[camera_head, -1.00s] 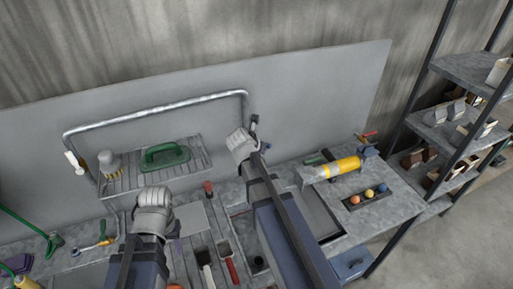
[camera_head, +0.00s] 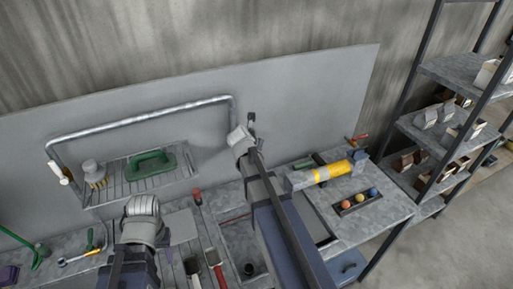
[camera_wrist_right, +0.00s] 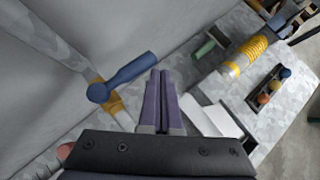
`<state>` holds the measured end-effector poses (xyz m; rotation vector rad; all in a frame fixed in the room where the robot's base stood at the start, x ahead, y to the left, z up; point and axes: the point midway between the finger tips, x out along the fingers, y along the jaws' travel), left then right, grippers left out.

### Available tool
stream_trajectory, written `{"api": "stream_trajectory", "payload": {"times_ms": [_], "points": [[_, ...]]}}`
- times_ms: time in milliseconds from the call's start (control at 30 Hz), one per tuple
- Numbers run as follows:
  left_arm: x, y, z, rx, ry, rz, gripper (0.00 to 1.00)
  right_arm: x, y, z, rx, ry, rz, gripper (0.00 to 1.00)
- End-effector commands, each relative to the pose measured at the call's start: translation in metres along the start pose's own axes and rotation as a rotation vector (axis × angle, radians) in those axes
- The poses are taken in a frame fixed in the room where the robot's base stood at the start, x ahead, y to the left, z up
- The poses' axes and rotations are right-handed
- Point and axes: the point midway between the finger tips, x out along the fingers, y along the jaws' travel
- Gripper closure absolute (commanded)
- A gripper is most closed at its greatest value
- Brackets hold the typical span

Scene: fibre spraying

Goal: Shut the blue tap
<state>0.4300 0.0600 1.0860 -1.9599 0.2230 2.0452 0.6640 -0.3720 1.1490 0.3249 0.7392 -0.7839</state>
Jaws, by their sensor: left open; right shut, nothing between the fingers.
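The blue tap (camera_wrist_right: 128,73) shows in the right wrist view. Its lever sticks out to the upper right, across a grey pipe with a yellow fitting (camera_wrist_right: 114,104). My right gripper (camera_wrist_right: 160,80) has its purple fingers shut together and empty, just right of the lever's end. I cannot tell if they touch it. In the head view my right gripper (camera_head: 252,125) is up by the wall panel, and the tap cannot be made out there. My left gripper (camera_head: 167,248) is open over the worktop, largely hidden by its wrist.
A yellow cylinder (camera_head: 333,171) and a tray of coloured balls (camera_head: 345,206) sit on the right worktop. A shelf unit (camera_head: 445,75) stands at the right.

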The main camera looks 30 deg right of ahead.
Motion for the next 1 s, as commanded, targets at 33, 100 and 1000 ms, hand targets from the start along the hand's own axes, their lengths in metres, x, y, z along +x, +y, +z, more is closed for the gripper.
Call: {"api": "stream_trajectory", "payload": {"times_ms": [33, 100, 1000], "points": [[0.0, 0.0, 0.0, 0.0, 0.0, 0.0, 0.5, 0.0013, 0.0005, 0.0013, 0.0, 0.0, 0.0, 1.0], [0.0, 0.0, 0.0, 0.0, 0.0, 0.0, 0.5, 0.0022, 0.0007, 0.0022, 0.0, 0.0, 0.0, 1.0], [0.0, 0.0, 0.0, 0.0, 0.0, 0.0, 0.5, -0.0021, -0.0009, -0.0021, -0.001, 0.0, 0.0, 1.0]]}}
